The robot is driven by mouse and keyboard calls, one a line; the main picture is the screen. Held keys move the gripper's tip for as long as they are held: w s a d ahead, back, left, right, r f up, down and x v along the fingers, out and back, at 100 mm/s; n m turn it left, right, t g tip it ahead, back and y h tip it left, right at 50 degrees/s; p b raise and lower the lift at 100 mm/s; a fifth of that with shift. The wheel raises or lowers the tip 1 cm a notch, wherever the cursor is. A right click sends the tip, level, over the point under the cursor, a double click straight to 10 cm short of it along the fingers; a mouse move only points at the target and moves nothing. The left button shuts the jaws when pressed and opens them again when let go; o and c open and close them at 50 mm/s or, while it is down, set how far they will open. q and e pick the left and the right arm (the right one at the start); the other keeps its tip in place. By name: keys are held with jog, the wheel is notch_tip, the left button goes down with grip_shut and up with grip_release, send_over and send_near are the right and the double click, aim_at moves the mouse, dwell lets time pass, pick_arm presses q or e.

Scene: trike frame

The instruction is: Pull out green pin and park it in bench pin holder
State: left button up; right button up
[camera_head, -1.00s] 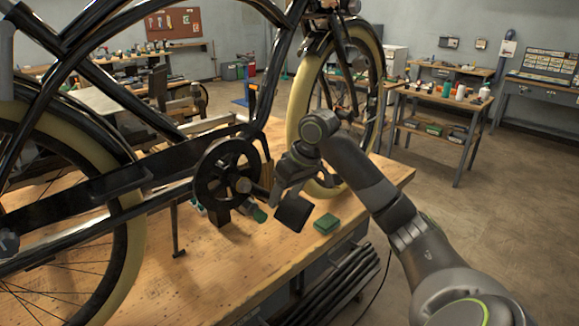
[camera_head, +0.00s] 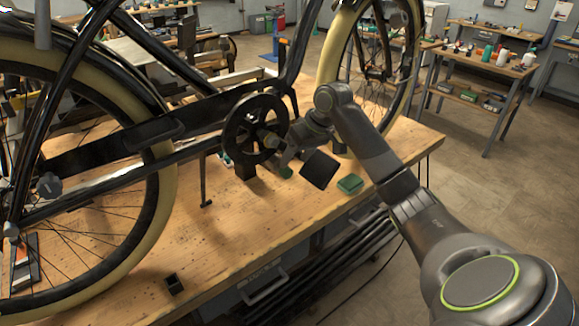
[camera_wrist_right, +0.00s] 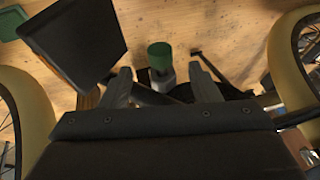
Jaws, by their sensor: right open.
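The green pin (camera_head: 286,172) is by the trike frame's crank, low beside my right gripper. In the right wrist view its green round head (camera_wrist_right: 160,56) sits on a grey shank, ahead of and between the two fingers. My right gripper (camera_head: 284,158) is open; in the wrist view its fingers (camera_wrist_right: 163,88) stand apart with a gap around the pin's line, not closed on it. A small black square block with an opening (camera_head: 174,284), which looks like the bench pin holder, stands at the bench's front left. My left gripper is not in view.
The black crank wheel (camera_head: 254,128) is close left of my right gripper. A flat black plate (camera_head: 320,169), perhaps a pedal, is close to its right. A green box (camera_head: 350,184) lies on the wooden bench (camera_head: 245,225). The front bench top is mostly clear.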

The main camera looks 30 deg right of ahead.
aim_at(289, 169)
jog(key=shift+x, duration=2.75)
jog(key=shift+c, duration=0.5)
jog(key=c, duration=1)
jog(key=s+p, duration=0.5)
jog(key=shift+s+d+f, duration=0.2)
jog(key=shift+s, duration=0.05)
jog(key=shift+f, duration=0.1)
